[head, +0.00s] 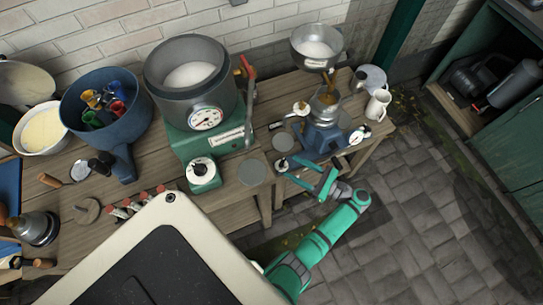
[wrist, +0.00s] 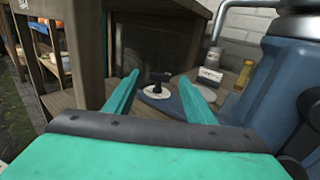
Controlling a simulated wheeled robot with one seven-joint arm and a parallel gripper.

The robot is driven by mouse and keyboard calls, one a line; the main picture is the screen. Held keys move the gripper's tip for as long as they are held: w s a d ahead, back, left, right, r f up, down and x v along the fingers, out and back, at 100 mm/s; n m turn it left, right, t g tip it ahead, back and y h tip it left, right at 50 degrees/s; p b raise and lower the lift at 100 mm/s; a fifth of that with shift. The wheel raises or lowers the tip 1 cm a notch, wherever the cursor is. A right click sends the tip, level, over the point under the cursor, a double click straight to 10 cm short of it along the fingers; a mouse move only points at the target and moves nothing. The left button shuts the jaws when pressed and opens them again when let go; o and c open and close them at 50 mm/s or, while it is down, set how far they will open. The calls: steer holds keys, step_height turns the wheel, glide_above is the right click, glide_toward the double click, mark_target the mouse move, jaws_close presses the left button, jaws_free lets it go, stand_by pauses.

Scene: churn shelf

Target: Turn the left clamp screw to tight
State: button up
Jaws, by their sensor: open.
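The left clamp screw (head: 283,163) is a pale disc with a dark handle, at the left foot of the blue machine (head: 322,137). In the wrist view the clamp screw (wrist: 157,89) shows between and beyond my fingers, its dark handle standing up from the pale disc. My gripper (head: 291,168) is open and empty, its teal fingers pointing at the clamp screw from the front right. The gripper (wrist: 158,88) also shows in the wrist view, its fingers spread on either side of the handle. I cannot tell whether either finger touches it. A similar right clamp screw (head: 358,135) is on the machine's other side.
The blue machine's body (wrist: 275,75) rises close on the right in the wrist view. A wooden post (wrist: 88,50) stands on the left. A green-based machine (head: 203,140) with a gauge stands left of the clamp screw. Stone floor (head: 430,190) lies open to the right.

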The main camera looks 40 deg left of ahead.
steer(key=x, duration=1)
steer(key=shift+d, duration=0.1)
steer(key=c, duration=1)
